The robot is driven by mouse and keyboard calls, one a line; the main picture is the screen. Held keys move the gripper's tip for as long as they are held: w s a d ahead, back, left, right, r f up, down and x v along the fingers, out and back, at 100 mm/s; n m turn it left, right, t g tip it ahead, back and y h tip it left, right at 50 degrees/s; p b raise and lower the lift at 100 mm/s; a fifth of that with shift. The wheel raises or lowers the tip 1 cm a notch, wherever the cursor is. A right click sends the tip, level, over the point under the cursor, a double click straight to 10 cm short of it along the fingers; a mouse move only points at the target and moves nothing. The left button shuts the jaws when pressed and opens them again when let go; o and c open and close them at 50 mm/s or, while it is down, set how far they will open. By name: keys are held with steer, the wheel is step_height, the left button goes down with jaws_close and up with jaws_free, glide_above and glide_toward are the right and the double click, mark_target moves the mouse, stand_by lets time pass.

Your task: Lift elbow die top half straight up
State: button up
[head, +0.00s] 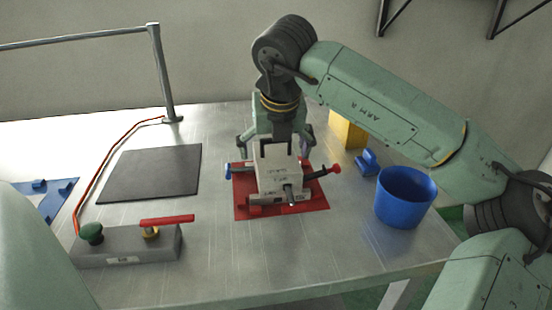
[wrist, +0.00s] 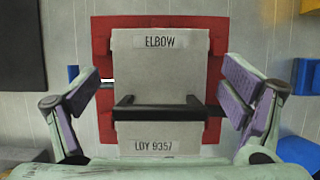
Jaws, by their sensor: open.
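The elbow die (head: 279,175) is a pale block on a red mat (head: 310,207) near the middle of the table. In the wrist view its top (wrist: 160,77) carries the labels "ELBOW" and "LDY 9357" and a black handle (wrist: 157,108) across it. My gripper (head: 277,147) is above the die, pointing down. In the wrist view its two purple-padded fingers (wrist: 161,101) stand open on either side of the block, with a gap showing at each side. The seam between the die halves is hard to make out.
A blue bucket (head: 405,197), a small blue item (head: 367,162) and a yellow block (head: 347,130) stand to the right. A dark mat (head: 152,172) lies left. A grey box (head: 130,247) with a green knob and red lever is at front left. Red- and blue-ended rods stick out beside the die.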

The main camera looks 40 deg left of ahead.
steer(key=c, duration=1.9)
steer(key=shift+c, duration=0.4)
steer(key=shift+r, duration=0.2)
